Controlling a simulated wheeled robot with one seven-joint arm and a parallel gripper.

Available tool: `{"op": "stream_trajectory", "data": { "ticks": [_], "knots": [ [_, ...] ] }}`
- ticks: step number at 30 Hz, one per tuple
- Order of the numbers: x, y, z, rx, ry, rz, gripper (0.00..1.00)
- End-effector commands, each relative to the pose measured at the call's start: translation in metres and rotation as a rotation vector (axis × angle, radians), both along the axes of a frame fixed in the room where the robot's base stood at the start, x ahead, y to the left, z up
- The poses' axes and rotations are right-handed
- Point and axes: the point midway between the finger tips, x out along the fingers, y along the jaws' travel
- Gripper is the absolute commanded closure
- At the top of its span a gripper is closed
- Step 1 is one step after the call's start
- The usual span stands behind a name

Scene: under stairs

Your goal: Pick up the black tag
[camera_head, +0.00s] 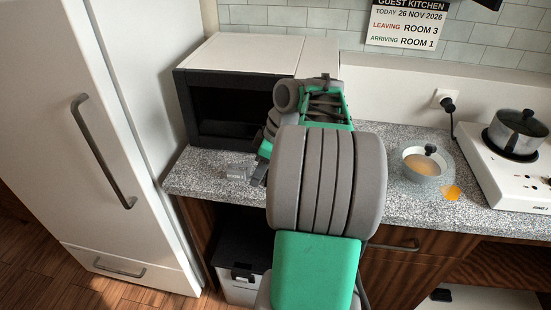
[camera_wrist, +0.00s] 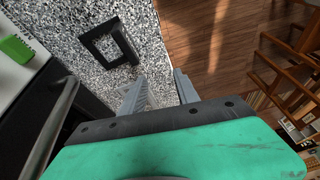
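The black tag (camera_wrist: 124,39) looks like a flat black square frame with an open middle. It lies on the speckled grey counter (camera_wrist: 75,30) in the wrist view, beyond and to the left of my fingertips. My gripper (camera_wrist: 159,75) is open, with its two grey fingers apart and nothing between them. The tag is apart from both fingers. In the head view my gripper (camera_head: 237,173) is low at the counter's left front, before the microwave. I cannot make out the tag in the head view; my arm covers part of the counter.
A black-fronted microwave (camera_head: 222,110) stands behind my gripper. A white fridge (camera_head: 90,150) is at left. A green item (camera_wrist: 16,48) shows in the wrist view.

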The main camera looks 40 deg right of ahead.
Motion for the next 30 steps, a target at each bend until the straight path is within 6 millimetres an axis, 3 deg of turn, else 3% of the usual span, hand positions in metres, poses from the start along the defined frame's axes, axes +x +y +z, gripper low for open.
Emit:
{"op": "stream_trajectory", "data": {
  "ticks": [1, 3, 6, 20, 27, 30],
  "knots": [
    [-0.011, -0.032, 0.021, -0.002, -0.023, 0.033, 0.63],
    [-0.023, -0.056, 0.026, -0.010, -0.052, 0.092, 0.63],
    [-0.032, -0.071, 0.024, -0.017, -0.072, 0.134, 0.63],
    [-0.015, -0.053, -0.041, -0.019, -0.076, 0.139, 0.63],
    [-0.013, -0.052, -0.046, -0.022, -0.076, 0.135, 0.63],
    [-0.013, -0.052, -0.046, -0.022, -0.076, 0.135, 0.69]
  ]
}}
